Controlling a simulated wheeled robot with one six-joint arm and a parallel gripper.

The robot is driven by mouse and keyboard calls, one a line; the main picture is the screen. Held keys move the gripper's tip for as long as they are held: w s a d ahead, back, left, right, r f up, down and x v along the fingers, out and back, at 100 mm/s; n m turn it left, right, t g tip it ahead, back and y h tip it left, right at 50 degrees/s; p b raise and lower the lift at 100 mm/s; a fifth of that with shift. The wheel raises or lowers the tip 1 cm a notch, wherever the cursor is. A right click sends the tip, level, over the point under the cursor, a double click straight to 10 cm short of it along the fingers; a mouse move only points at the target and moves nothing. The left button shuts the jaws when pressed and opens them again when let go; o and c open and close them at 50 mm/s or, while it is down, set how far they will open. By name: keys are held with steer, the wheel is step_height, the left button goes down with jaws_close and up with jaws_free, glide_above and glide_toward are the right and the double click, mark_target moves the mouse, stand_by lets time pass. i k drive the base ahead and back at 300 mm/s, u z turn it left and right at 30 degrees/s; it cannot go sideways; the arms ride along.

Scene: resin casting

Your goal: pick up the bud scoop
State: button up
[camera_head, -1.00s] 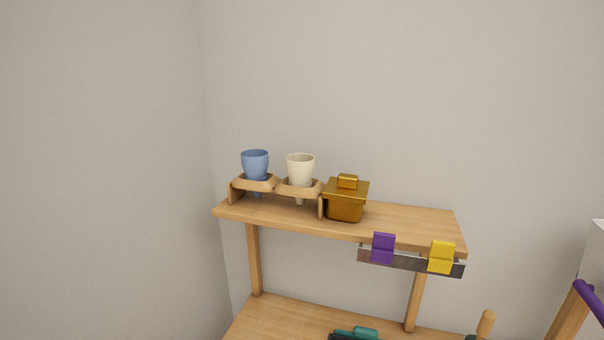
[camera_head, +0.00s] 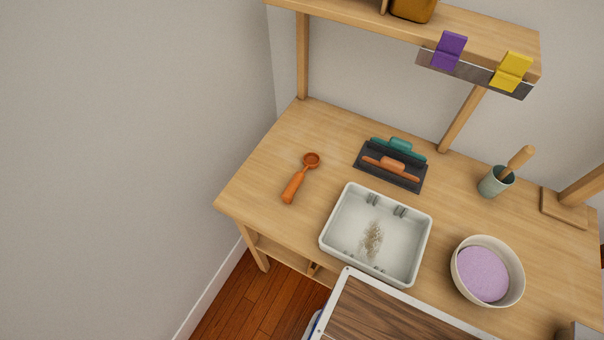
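The bud scoop is most likely the orange scoop (camera_head: 293,187) lying on the left part of the wooden table. Its round cup end points to the back right and its handle to the front left. Nothing touches it. My gripper is not in view.
A white tray (camera_head: 340,238) with a pale brown residue lies right of the scoop. A shelf (camera_head: 345,12) overhangs the back.

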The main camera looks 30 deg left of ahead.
mark_target(311, 160)
steer(key=u, duration=0.45)
steer(key=k, duration=1.2)
steer(key=u, duration=1.5)
steer(key=i, duration=1.3)
steer(key=z, duration=0.3)
